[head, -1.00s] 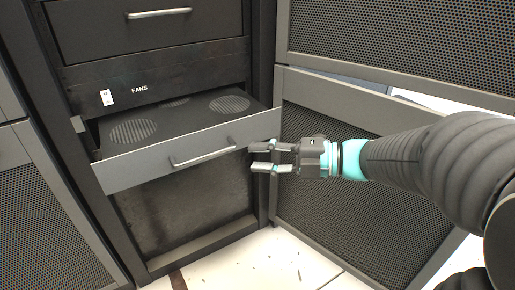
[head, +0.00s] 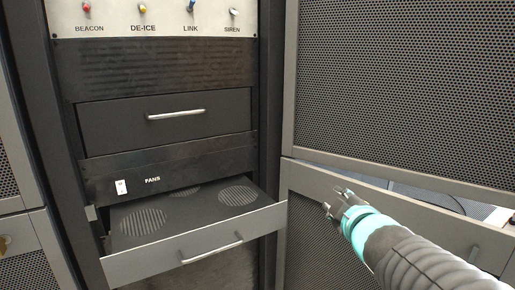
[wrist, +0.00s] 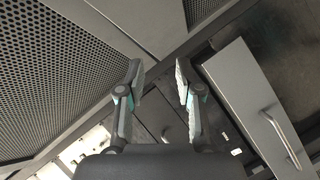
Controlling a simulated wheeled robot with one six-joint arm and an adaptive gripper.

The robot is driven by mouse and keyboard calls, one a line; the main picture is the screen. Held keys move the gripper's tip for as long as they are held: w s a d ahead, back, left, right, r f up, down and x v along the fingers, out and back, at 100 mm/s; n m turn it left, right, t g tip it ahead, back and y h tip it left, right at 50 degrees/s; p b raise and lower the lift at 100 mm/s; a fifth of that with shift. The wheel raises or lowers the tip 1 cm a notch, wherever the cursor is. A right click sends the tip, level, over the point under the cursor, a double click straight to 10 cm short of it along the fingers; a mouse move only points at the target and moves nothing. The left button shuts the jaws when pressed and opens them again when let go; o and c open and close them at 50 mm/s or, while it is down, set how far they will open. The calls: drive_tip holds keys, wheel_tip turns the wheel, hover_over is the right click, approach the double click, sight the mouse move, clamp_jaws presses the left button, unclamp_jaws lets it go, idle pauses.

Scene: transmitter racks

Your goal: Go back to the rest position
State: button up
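My gripper (head: 338,201) is at the lower right of the head view, in front of the mesh door. Its fingers are apart with nothing between them, and it is clear of the fan drawer's handle. In the wrist view my gripper (wrist: 160,85) also shows two spread, empty fingers. The fan drawer (head: 130,265) is pulled out of the rack, with round grilles on its top and a silver handle (head: 212,249) on its front. The drawer front also shows at the right of the wrist view (wrist: 240,85).
Above the fan drawer are a FANS panel with a white switch (head: 121,187), a closed dark drawer (head: 120,124) and a panel of labelled toggles (head: 160,18). An open mesh door (head: 400,80) stands close on the right. Another mesh panel (head: 28,268) is at the left.

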drive_tip(key=s+f+m+g+p, duration=0.1)
drive_tip(key=s+f+m+g, duration=0.3)
drive_tip(key=s, duration=0.6)
drive_tip(key=s+a+f+m+g+p, duration=0.1)
drive_tip(key=s+f+m+g+p, duration=0.1)
drive_tip(key=s+f+m+g, duration=0.2)
drive_tip(key=s+m+g, duration=0.1)
drive_tip(key=s+m, duration=0.2)
drive_tip(key=s, duration=0.3)
drive_tip(key=shift+s+a+m+g+h, duration=0.25)
drive_tip(key=shift+m+g+h, duration=0.05)
drive_tip(key=shift+m+h, duration=0.1)
idle(0.6)
